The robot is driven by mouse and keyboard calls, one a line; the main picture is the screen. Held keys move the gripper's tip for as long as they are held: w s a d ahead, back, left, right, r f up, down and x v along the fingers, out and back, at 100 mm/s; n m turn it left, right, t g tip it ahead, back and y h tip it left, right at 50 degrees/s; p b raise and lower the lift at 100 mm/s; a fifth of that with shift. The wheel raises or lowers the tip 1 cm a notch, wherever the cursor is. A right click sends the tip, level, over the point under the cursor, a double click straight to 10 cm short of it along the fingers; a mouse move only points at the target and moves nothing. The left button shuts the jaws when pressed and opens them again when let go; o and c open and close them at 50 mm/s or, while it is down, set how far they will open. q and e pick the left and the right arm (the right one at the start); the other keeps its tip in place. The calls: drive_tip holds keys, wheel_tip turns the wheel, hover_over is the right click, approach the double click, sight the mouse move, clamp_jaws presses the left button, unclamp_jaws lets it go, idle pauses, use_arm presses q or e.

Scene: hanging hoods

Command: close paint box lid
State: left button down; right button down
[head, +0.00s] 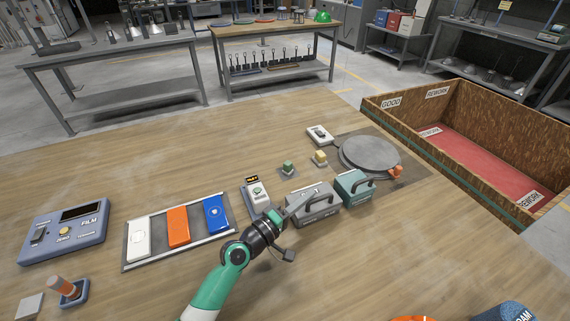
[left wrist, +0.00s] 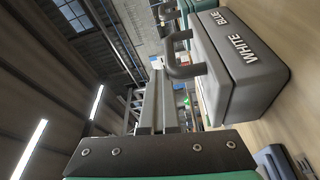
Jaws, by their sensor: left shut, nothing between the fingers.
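A grey paint box (head: 318,208) with a dark handle stands right of centre on the wooden table. In the left wrist view the grey box (left wrist: 240,62) bears the words WHITE and BLUE, and a seam shows between its lid and body; the lid looks down. A teal box (head: 354,188) with a similar handle stands just right of it. My left gripper (head: 294,208) is at the grey box's left side, fingers pointing toward its handle. In the left wrist view its fingers (left wrist: 161,100) are together and empty. I cannot tell whether they touch the box. My right gripper is out of view.
A device with a small display (head: 257,196) stands close left of the grey box. A tray (head: 139,262) of white, orange and blue blocks lies further left. A grey disc (head: 369,153) and small green and yellow pieces lie behind. A walled bin (head: 447,105) stands right.

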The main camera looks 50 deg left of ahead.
use_arm(q)
drive_tip(key=shift+d+f, duration=0.15)
drive_tip(key=shift+f, duration=0.2)
drive_tip(key=r+p, duration=0.2)
drive_tip(key=r, duration=0.1)
drive_tip(key=r+p, duration=0.1)
drive_tip(key=shift+w+a+r+p, duration=0.15)
drive_tip(key=shift+a+r+p, duration=0.1)
drive_tip(key=shift+r+p, duration=0.15)
drive_tip(key=s+a+f+b, duration=0.1)
drive_tip(key=s+a+f, duration=0.2)
drive_tip(key=s, duration=0.6)
drive_tip(key=shift+s+a+f, duration=0.1)
drive_tip(key=shift+f, duration=0.05)
